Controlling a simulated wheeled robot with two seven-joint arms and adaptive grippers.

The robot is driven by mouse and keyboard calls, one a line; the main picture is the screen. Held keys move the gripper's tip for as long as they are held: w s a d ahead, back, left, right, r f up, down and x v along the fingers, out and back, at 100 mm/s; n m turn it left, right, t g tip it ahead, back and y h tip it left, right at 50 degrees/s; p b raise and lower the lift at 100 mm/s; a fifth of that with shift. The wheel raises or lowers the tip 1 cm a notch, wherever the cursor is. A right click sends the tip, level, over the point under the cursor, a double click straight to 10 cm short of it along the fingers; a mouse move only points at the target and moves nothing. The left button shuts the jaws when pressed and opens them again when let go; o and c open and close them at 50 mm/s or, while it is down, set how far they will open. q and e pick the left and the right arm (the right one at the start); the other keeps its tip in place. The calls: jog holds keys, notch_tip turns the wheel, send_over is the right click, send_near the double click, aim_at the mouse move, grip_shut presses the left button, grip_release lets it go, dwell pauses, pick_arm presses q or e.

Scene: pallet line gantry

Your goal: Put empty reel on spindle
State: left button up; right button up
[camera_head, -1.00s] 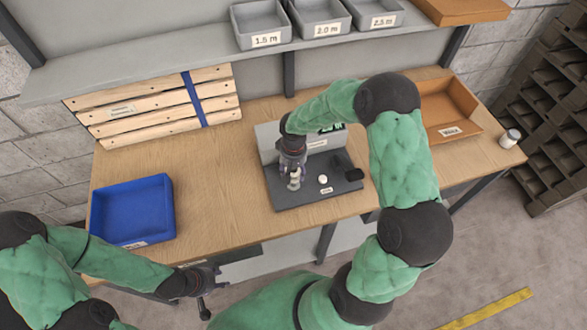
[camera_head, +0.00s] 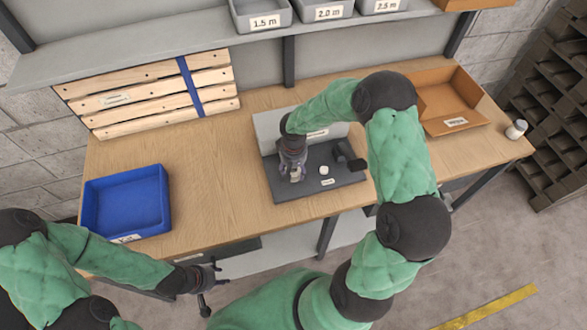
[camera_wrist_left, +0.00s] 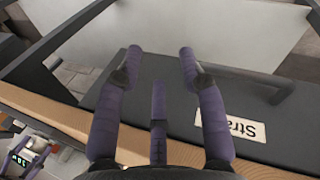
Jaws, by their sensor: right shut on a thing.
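In the head view a dark grey base plate (camera_head: 318,187) with an upright grey back panel (camera_head: 270,128) stands mid-bench. It bears a small white round piece (camera_head: 324,170) and a black block (camera_head: 347,157). My right gripper (camera_head: 293,175) points down over the plate's left part, shut on a small greyish thing that its fingers mostly cover. I cannot make out clearly a reel or a spindle. My left gripper (camera_head: 207,287) is in front of the bench's front edge. In the left wrist view its purple fingers (camera_wrist_left: 155,75) are apart, with nothing between them.
A blue tray (camera_head: 87,211) is at the bench's left and a brown tray (camera_head: 422,125) at the right, with a small white jar (camera_head: 516,129) beyond it. Wooden slats (camera_head: 70,89) lean at the back. Grey bins (camera_head: 262,26) sit on the shelf. Bench left of the plate is clear.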

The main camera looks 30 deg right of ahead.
jog(key=shift+f, duration=0.25)
jog(key=o, duration=1.3)
notch_tip(320, 180, up, 12)
dwell(0.4)
